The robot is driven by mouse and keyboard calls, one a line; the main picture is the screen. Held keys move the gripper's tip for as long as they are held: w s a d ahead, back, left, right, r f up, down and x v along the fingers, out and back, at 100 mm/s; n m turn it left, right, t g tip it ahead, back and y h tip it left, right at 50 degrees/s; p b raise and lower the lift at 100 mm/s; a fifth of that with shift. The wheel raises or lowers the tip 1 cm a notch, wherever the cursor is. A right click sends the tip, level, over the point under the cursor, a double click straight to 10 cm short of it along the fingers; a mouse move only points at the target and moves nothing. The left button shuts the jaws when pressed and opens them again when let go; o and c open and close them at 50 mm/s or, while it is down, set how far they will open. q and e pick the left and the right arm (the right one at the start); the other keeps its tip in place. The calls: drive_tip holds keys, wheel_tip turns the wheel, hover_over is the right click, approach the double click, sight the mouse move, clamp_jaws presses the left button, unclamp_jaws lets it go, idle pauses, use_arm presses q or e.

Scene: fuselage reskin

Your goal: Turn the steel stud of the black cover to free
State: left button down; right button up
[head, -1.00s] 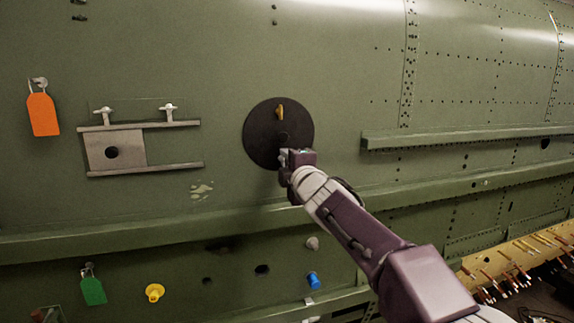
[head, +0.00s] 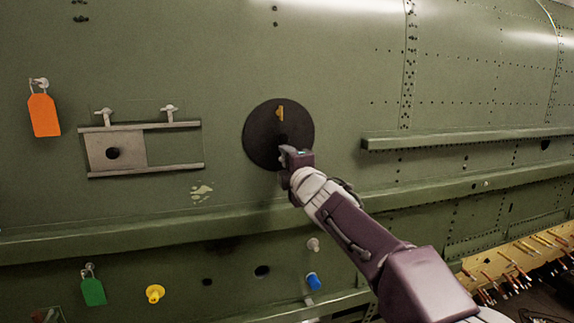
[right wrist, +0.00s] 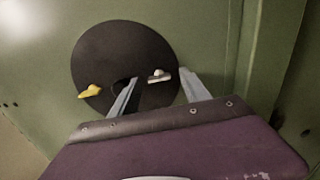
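The black cover (head: 262,121) is a round dark disc on the green fuselage skin. It also fills the upper middle of the right wrist view (right wrist: 120,48). A brass-yellow stud (head: 280,113) sits near its top edge; it shows at the left in the right wrist view (right wrist: 95,91). The steel stud (right wrist: 159,75) shows pale near the cover's edge in the right wrist view. My right gripper (right wrist: 157,82) is open, with one finger on each side of the steel stud; contact is not clear. In the head view my right gripper (head: 285,152) hides this stud.
A metal bracket plate (head: 129,150) with two studs is left of the cover. Orange (head: 43,115) and green (head: 93,291) tags hang at the left. Green ledges (head: 440,139) stick out right of and below the cover. A yellow plug (head: 155,293) and blue plug (head: 313,281) sit below.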

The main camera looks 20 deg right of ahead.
drive_tip(key=s, duration=0.9)
drive_tip(key=shift+d, duration=0.15)
